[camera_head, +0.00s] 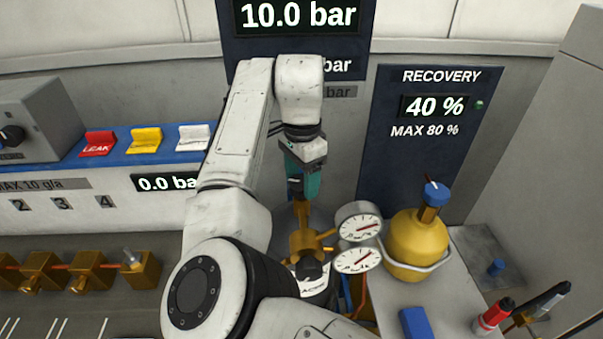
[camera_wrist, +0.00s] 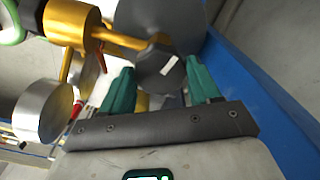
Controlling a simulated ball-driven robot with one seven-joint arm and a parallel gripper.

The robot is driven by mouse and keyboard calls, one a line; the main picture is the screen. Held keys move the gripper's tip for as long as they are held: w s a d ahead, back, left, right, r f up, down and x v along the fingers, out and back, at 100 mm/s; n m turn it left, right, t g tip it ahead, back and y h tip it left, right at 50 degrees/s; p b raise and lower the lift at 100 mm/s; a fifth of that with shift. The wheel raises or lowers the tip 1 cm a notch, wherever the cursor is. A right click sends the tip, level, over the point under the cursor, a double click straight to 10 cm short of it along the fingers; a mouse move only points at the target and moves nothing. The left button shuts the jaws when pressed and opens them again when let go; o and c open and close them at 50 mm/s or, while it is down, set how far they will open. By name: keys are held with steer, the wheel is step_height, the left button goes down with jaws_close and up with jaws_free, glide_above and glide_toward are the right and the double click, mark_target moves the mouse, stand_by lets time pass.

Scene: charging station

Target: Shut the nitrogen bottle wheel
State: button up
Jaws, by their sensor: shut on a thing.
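The nitrogen bottle wheel is a dark grey faceted knob with a white mark (camera_wrist: 160,68) in the wrist view. It sits at the end of a brass stem, between the two teal fingers of my gripper (camera_wrist: 160,88), which is shut on it. In the head view my gripper (camera_head: 299,188) points down over the brass regulator (camera_head: 303,243), and the wheel is hidden there. Two round gauges (camera_head: 358,222) with red needles stand to the right of the brass body. A light bottle (camera_head: 314,285) below is partly hidden by my arm.
A yellow recovery bottle (camera_head: 415,240) with a blue valve stands right of the gauges. Brass valves (camera_head: 90,270) line the left. Red, yellow and white switches (camera_head: 145,138) sit on a blue ledge. A panel reads 10.0 bar (camera_head: 297,16); the recovery panel reads 40 % (camera_head: 434,106).

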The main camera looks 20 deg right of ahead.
steer(key=m, duration=0.3)
steer(key=shift+m+p, duration=0.3)
steer(key=m, duration=0.3)
steer(key=shift+m, duration=0.3)
steer(key=m, duration=0.3)
steer(key=shift+m, duration=2.2)
steer(key=o, duration=1.1)
steer(key=shift+c, duration=0.2)
